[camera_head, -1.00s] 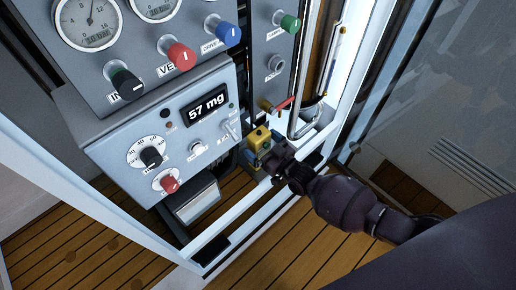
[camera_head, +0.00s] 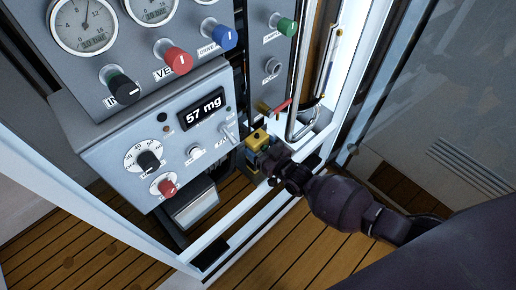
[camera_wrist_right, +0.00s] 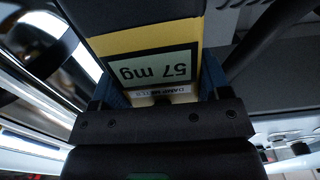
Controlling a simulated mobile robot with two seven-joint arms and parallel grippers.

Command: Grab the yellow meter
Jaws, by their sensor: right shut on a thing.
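The yellow meter (camera_head: 257,138) is a small yellow box at the lower right of the panel, low in the white-framed bay. In the right wrist view the meter (camera_wrist_right: 150,40) shows its yellow face with a display reading "57 mg", upside down. My right gripper (camera_head: 266,160) reaches it from the right and is shut on it. In the wrist view the fingers (camera_wrist_right: 158,88) lie on both sides of the meter. The meter's lower part is hidden by the gripper in the head view. My left gripper is not in view.
The grey panel (camera_head: 110,160) carries gauges, coloured knobs and a display (camera_head: 203,108) reading "57 mg". A red-handled valve (camera_head: 277,107) sits just above the meter. White frame bars (camera_head: 240,220) and a glass door (camera_head: 440,120) surround the bay. Wooden floor (camera_head: 300,245) lies below.

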